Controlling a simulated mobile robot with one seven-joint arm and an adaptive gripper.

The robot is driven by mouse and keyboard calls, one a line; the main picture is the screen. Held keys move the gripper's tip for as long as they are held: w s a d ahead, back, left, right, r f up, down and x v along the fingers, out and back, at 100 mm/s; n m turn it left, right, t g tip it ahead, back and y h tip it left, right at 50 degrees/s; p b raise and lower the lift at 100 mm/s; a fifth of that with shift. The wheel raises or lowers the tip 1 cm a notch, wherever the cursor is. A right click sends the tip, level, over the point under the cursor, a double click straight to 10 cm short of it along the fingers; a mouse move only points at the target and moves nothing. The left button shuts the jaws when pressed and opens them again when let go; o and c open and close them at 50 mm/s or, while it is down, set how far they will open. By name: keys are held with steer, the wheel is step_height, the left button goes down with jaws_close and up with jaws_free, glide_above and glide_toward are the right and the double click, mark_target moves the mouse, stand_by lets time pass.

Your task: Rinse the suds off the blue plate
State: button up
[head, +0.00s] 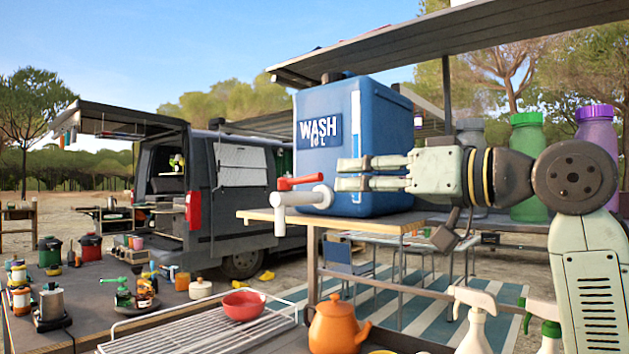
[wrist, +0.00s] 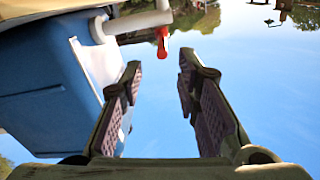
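A blue water container (head: 345,140) marked WASH stands on a wooden shelf. Its white tap (head: 300,198) points left, with a spout bent down and a red lever (head: 300,182) on top. No water stream shows at the spout. My gripper (head: 342,174) is just right of the lever, fingers pointing left at it. In the wrist view my gripper (wrist: 160,76) is open and empty. The red lever (wrist: 162,42) shows ahead between the fingertips, apart from them, and the container (wrist: 50,85) is close on the left. I see no blue plate or suds in either view.
A wire drying rack (head: 205,335) with a red bowl (head: 244,305) stands on the lower table. An orange teapot (head: 336,325) and spray bottles (head: 474,320) are at the front. Coloured bottles (head: 528,165) stand behind my arm. A roof (head: 430,40) hangs above. Left of the tap is open air.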

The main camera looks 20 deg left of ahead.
mark_target(307, 179)
steer(key=p+x, duration=0.1)
steer(key=x, duration=0.9)
steer(key=shift+a+p, duration=0.25)
steer(key=shift+p, duration=0.15)
steer(key=shift+c, duration=0.6)
jaws_close()
